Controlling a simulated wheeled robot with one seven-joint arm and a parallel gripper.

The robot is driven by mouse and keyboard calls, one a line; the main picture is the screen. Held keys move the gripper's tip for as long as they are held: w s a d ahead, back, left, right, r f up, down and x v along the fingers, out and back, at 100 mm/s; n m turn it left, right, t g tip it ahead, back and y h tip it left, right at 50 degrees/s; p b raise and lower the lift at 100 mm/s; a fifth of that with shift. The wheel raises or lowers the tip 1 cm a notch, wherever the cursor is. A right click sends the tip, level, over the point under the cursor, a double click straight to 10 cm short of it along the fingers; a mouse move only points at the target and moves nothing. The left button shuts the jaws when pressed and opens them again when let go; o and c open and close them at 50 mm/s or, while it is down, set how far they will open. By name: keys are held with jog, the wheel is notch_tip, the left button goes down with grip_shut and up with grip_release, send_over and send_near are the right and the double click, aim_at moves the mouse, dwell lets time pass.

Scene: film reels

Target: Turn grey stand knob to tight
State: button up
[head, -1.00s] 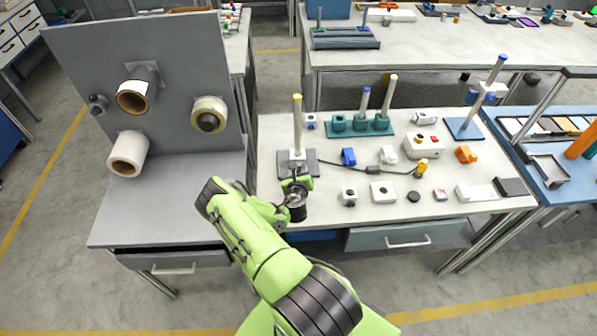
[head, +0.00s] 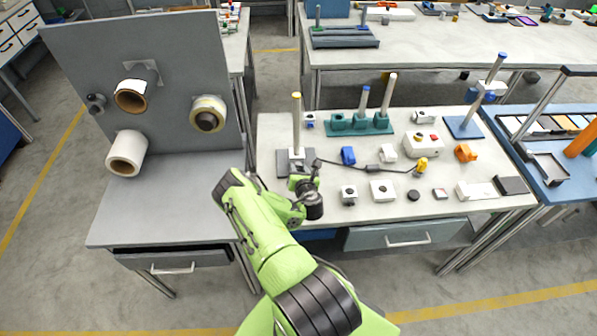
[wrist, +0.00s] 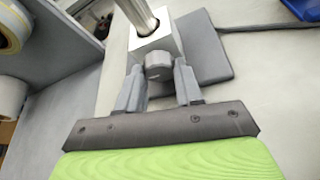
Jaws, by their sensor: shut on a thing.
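The grey stand has a flat dark base (wrist: 208,50), a light square block (wrist: 155,45) and an upright metal post (wrist: 138,12). In the head view the yellow-tipped post (head: 297,125) rises from the base. A grey knob (wrist: 158,65) sticks out of the block's near face. My gripper (wrist: 159,82) is shut on the knob, one finger on each side of it. In the head view my gripper (head: 300,178) is at the front of the stand and hides the knob. I cannot tell how tight the knob is.
A grey panel with rolls (head: 165,60) stands at the left. The bench front-left has bare room.

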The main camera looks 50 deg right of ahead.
jog(key=shift+r+m, duration=0.1)
jog(key=shift+m, duration=0.2)
dwell(0.4)
jog(key=o, duration=0.8)
jog(key=shift+c, duration=0.2)
jog(key=shift+s, duration=0.45)
jog(key=b+v, duration=0.2)
jog(key=v, duration=1.3)
jog(key=shift+o, duration=0.3)
jog(key=shift+w, duration=0.15)
